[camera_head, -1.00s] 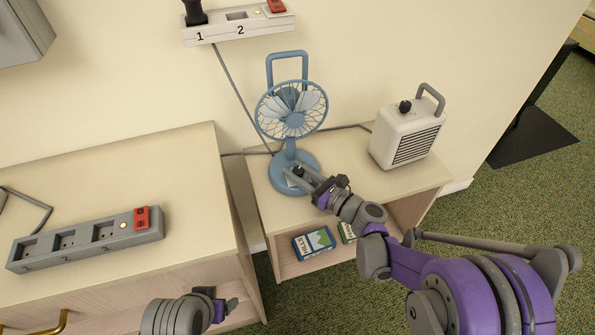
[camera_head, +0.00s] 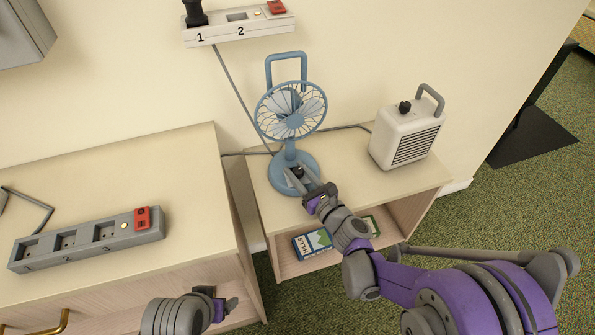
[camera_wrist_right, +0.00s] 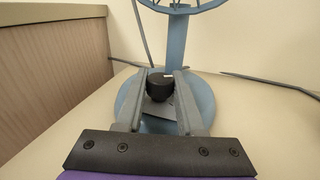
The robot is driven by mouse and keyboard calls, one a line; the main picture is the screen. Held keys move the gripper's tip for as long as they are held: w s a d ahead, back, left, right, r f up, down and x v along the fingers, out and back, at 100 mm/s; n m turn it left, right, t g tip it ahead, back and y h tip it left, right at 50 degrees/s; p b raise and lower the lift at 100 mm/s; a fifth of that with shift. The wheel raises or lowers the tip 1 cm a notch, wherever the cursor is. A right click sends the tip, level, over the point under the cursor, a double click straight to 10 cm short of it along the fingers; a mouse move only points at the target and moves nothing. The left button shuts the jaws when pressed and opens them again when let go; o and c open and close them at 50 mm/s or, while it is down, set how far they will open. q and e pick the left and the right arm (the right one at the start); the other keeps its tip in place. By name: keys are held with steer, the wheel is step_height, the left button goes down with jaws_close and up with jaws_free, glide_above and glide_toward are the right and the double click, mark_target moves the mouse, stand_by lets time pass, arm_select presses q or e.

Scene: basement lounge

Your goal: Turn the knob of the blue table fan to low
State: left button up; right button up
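The blue table fan (camera_head: 290,110) stands upright on the low shelf unit. Its black knob (camera_head: 298,171) is on the round base, and it also shows in the wrist view (camera_wrist_right: 160,86). My right gripper (camera_head: 300,178) reaches the base from the front. In the wrist view its two fingers (camera_wrist_right: 163,80) lie on either side of the knob, close against it, and appear shut on it. The knob's pointer and setting marks cannot be read. My left gripper (camera_head: 225,305) is low in the head view, away from the fan, and its fingers cannot be made out clearly.
A white heater (camera_head: 407,135) stands right of the fan on the shelf unit (camera_head: 355,165). Boxes (camera_head: 313,243) lie on the shelf below. A grey power strip (camera_head: 85,240) sits on the left cabinet. A wall outlet strip (camera_head: 240,25) is above, with a cable running down behind the fan.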

steer(key=o, duration=0.4)
steer(key=shift+o, duration=0.2)
steer(key=v, duration=1)
steer(key=shift+s+d, duration=0.25)
steer(key=shift+s, duration=0.1)
